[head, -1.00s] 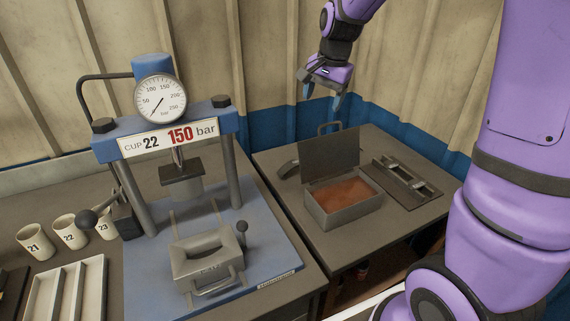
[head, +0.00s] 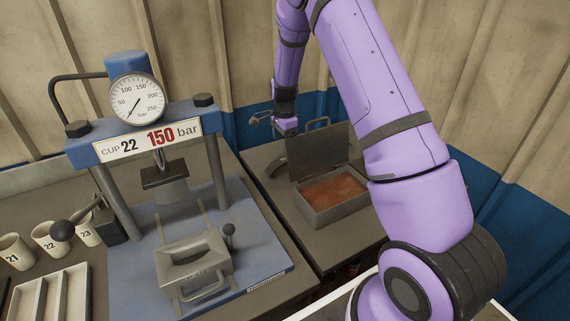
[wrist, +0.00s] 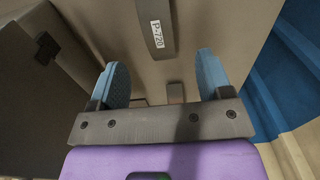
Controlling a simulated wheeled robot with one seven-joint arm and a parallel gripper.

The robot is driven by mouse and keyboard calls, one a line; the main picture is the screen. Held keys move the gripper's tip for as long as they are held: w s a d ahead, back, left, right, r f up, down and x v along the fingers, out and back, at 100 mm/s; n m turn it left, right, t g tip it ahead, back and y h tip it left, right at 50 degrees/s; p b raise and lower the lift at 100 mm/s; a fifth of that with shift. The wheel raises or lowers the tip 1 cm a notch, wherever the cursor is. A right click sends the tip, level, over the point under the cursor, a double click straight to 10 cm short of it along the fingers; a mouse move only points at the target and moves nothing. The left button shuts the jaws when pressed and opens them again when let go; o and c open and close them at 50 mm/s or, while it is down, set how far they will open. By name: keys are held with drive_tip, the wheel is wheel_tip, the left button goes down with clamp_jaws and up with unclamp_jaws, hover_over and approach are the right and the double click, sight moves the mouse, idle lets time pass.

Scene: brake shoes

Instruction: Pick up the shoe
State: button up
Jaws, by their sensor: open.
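The brake shoe, a dark grey curved piece, lies on the table left of the open box's lid in the head view (head: 275,167). In the wrist view the shoe (wrist: 158,24), with a white "P-720" label, lies beyond my fingertips, near the top centre. My gripper (wrist: 161,80) is open, its two blue fingers wide apart with nothing between them. In the head view my gripper (head: 270,121) is above the back of the table, behind the shoe; its fingers are small there and hard to make out.
A metal box (head: 336,204) with reddish-brown contents stands beside the shoe, its raised lid (head: 318,157) close by. A blue press (head: 165,125) with a gauge stands to the left. Wall panels (head: 253,140) are close behind. My arm hides the table's right side.

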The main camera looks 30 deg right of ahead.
sight(286, 162)
drive_tip(key=f, duration=1)
drive_tip(key=shift+s+d+f, duration=0.15)
drive_tip(key=shift+d+f, duration=0.05)
drive_tip(key=shift+c, duration=0.4)
drive_tip(key=c, duration=1.1)
drive_tip(key=shift+r, duration=0.15)
